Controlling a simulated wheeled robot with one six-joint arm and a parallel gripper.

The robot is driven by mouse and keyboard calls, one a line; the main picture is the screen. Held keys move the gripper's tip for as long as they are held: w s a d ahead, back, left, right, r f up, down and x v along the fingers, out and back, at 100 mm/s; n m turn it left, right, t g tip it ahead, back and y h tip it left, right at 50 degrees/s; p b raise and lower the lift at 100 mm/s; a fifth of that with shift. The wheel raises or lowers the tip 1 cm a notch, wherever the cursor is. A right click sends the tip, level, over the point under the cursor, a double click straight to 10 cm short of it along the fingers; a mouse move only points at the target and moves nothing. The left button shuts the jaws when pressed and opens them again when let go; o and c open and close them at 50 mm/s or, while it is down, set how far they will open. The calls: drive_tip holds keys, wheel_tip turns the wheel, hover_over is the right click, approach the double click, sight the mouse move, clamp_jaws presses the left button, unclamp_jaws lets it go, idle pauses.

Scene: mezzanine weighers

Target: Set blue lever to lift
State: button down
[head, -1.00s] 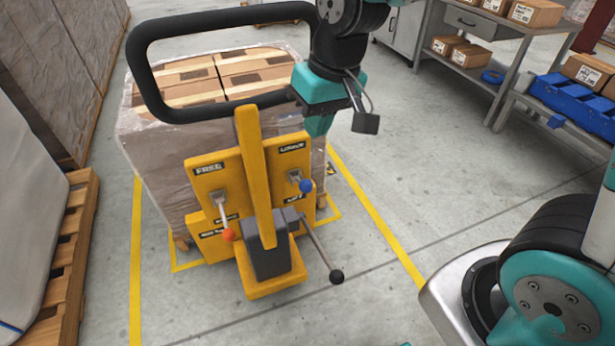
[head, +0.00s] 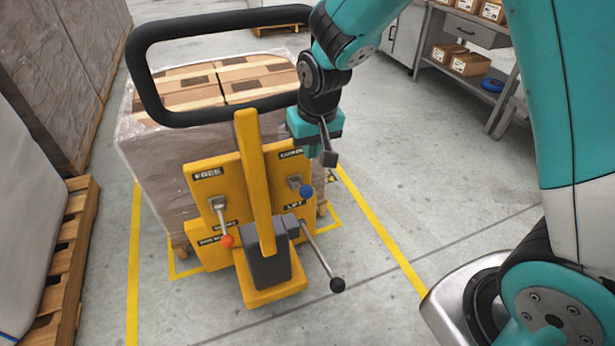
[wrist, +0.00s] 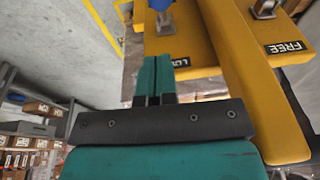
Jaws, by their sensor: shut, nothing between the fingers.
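The blue lever (head: 306,191) is a short lever with a blue ball knob on the right half of the yellow panel. Its knob lies between the upper label, which reads LOWER (head: 290,154), and the LIFT label (head: 294,204), nearer LIFT. My gripper (head: 313,154) is shut and empty. It is above the knob, by the LOWER label, and looks apart from the lever. In the wrist view, the teal fingers (wrist: 153,68) are together. The blue knob (wrist: 158,4) is beyond their tips, cut by the top edge.
A red-knobbed lever (head: 227,241) hangs on the panel's left half under FREE. A yellow upright bar (head: 254,170) divides the panel. A black loop handle (head: 142,75) arches above, before a wrapped pallet load. A black-knobbed rod (head: 337,285) juts low right. Floor to the right is clear.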

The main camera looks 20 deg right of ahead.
sight(307, 186)
drive_tip(key=x, duration=0.5)
drive_tip(key=s+x, duration=0.1)
drive_tip(key=x, duration=0.1)
drive_tip(key=shift+s+a+f, duration=0.1)
drive_tip(key=shift+a+f, duration=0.05)
drive_tip(key=shift+f, duration=0.2)
drive_tip(key=shift+s+f, duration=0.1)
drive_tip(key=shift+f, duration=0.4)
drive_tip(key=shift+a, duration=0.1)
